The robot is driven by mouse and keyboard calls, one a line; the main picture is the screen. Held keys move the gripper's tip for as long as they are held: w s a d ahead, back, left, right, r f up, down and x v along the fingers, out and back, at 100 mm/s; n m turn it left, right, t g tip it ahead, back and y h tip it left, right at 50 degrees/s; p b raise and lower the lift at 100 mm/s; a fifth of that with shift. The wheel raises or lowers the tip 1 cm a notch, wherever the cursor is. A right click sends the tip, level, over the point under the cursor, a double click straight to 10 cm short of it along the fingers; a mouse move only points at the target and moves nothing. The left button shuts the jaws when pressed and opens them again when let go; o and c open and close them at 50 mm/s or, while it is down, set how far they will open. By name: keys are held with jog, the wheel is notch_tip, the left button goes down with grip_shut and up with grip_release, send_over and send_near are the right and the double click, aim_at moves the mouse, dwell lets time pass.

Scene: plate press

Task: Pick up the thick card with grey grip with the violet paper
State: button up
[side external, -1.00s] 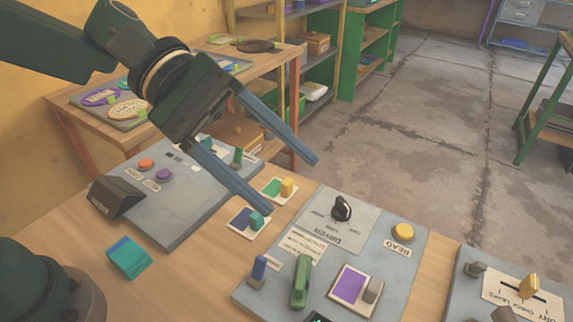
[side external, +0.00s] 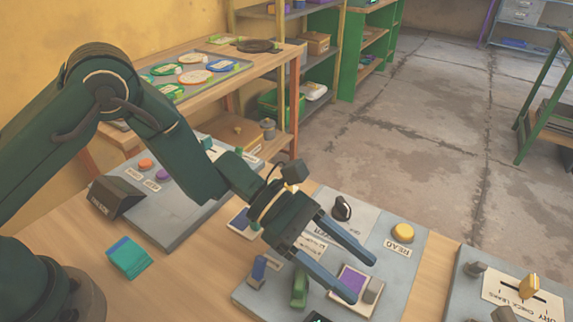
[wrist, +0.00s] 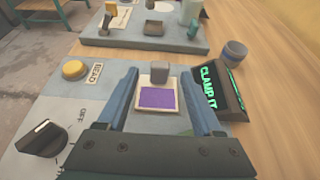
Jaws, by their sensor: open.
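The thick card with violet paper (side external: 352,283) lies flat on the grey dryer panel (side external: 415,250). Its grey grip (side external: 373,290) stands up at one edge. In the wrist view the violet card (wrist: 157,98) is between my fingers, with the grey grip (wrist: 159,73) at its far edge. My gripper (side external: 365,281) is open and empty. Its fingers hang above the card, one on each side in the wrist view; the exact height is hard to tell.
A green lever-like block (side external: 299,288) and a blue peg (side external: 258,269) stand left of the card. A black knob (side external: 341,207) and yellow READ button (side external: 402,233) are behind it. A lit "CLAMP IT" display (wrist: 218,92) stands close right in the wrist view.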

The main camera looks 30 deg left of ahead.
jog(key=shift+x, duration=1.1)
grip_shut()
jog(key=shift+r, duration=0.1)
